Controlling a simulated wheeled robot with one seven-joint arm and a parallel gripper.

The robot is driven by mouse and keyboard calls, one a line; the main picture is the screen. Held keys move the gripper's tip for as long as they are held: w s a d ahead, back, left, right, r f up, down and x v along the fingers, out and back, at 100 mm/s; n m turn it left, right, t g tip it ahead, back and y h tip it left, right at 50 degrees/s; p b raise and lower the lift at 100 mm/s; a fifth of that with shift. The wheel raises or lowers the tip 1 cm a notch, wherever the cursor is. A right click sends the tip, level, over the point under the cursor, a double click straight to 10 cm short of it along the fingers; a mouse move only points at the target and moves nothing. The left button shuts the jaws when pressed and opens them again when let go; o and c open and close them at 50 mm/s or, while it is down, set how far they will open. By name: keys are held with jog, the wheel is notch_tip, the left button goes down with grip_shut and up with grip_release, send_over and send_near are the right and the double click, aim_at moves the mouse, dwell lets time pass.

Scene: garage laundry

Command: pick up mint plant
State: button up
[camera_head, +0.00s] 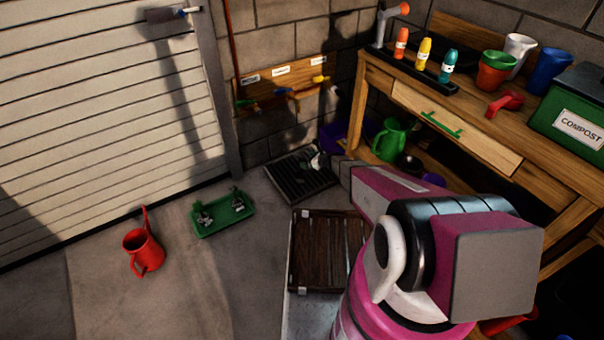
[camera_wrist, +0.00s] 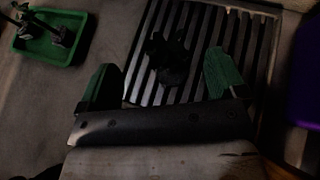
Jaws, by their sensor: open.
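My gripper (camera_wrist: 162,78) is open, its two green-padded fingers wide apart above a dark slatted grate on the floor. In the head view my gripper (camera_head: 318,161) is small and reaches over the right part of the grate (camera_head: 290,182). A dark, leafy-looking shape (camera_wrist: 170,58) shows between and beyond the fingers, over the slats. It may be the mint plant, but it is too dark to be sure. It does not appear to touch either finger. No clearly green plant shows in the head view.
A green tray (camera_head: 223,214) with small dark items lies left of the grate. A red watering can (camera_head: 142,250) stands on the open floor. A dark wooden slatted piece (camera_head: 322,250) lies nearer. The wooden workbench (camera_head: 470,120) is at right, with a green watering can (camera_head: 389,141) beneath.

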aim_at(303, 158)
jog(key=x, duration=0.4)
jog(key=shift+w+a, duration=0.15)
jog(key=shift+w, duration=0.35)
jog(key=shift+w+a+f, duration=0.15)
jog(key=shift+a, duration=0.2)
jog(key=shift+c, duration=0.3)
jog(key=c, duration=1.4)
jog(key=shift+o, duration=0.2)
